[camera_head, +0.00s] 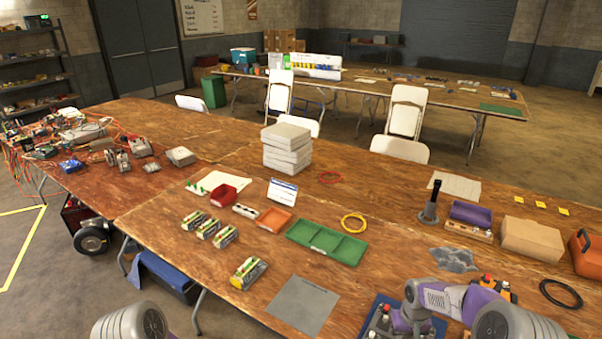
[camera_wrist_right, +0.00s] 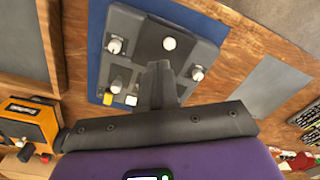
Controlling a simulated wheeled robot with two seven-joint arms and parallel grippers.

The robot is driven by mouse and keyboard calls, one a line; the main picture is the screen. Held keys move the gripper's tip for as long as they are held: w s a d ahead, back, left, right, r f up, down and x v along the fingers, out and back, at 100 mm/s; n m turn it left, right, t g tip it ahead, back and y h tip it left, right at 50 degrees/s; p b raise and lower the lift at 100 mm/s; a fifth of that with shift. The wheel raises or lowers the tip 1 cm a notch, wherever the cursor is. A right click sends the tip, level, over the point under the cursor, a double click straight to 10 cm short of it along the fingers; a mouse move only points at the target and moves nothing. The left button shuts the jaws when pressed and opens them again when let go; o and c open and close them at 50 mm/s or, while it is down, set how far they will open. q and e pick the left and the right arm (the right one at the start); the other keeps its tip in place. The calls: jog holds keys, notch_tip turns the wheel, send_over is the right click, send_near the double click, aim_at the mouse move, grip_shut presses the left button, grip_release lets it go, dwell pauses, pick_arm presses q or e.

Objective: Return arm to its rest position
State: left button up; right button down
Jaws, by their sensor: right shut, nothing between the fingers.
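My right arm (camera_head: 450,298) comes in at the lower right of the head view, above the table's front edge. My right gripper (camera_wrist_right: 157,82) is shut and empty in the right wrist view. Its fingers are in front of a grey control box (camera_wrist_right: 190,55) with several white-topped knobs and a yellow button. I cannot tell whether the fingers touch the box. The box sits on a blue mat (camera_wrist_right: 97,30). In the head view my arm partly hides the box and the mat. A grey link of my left arm shows at the lower left; the left gripper is out of view.
A yellow and black device (camera_wrist_right: 28,125) stands beside the box. A grey sheet (camera_head: 303,305), a green tray (camera_head: 326,242) and battery-like packs (camera_head: 248,273) lie left of my right arm. A black ring (camera_head: 561,294) and an orange case (camera_head: 588,252) are at right.

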jog(key=s+a+f, duration=0.1)
jog(key=a+f, duration=0.1)
jog(key=s+a+f+y, duration=0.1)
jog(key=a+f, duration=0.2)
jog(key=a+f+y, duration=0.1)
jog(key=a+f, duration=0.1)
jog(key=shift+s+a+f, duration=0.3)
jog(key=shift+s+a, duration=0.1)
jog(key=s+a+f+m+y, duration=0.1)
jog(key=s+a+f, duration=0.2)
jog(key=s, duration=0.6)
jog(key=s+a+f+m, duration=0.1)
jog(key=s+a+f, duration=0.3)
jog(key=s+a, duration=0.4)
jog(key=shift+s+y, duration=0.4)
